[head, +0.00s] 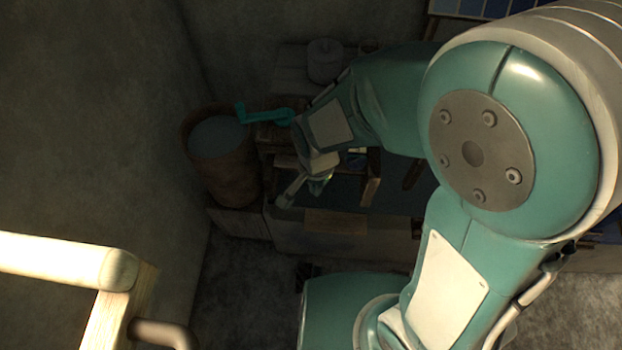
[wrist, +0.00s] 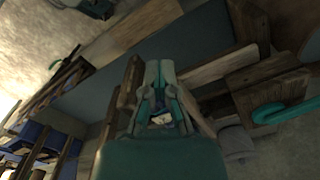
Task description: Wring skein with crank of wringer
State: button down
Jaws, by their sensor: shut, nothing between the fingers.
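The teal crank (head: 262,116) sits on the wooden wringer (head: 270,135), beside the tub. The crank also shows at the right edge of the wrist view (wrist: 283,112), next to the wringer's wooden beams (wrist: 265,90). My gripper (head: 318,185) is below and right of the crank in the head view, apart from it and over the bench. In the wrist view my gripper (wrist: 158,68) is shut and empty, with the crank off to its right. I cannot make out the skein; dim light and my arm hide part of the wringer.
A brown tub (head: 225,178) holding grey liquid stands left of the wringer against the wall. A grey lidded pot (head: 325,62) stands behind. A grey-blue trough or panel (wrist: 150,55) lies near my gripper. A pale wooden frame (head: 60,262) is at the front left.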

jog(key=s+d, duration=0.3)
jog(key=d, duration=0.2)
jog(key=shift+d, duration=0.35)
grip_release()
dwell(0.7)
notch_tip(320, 180, up, 8)
dwell(0.8)
dwell(0.4)
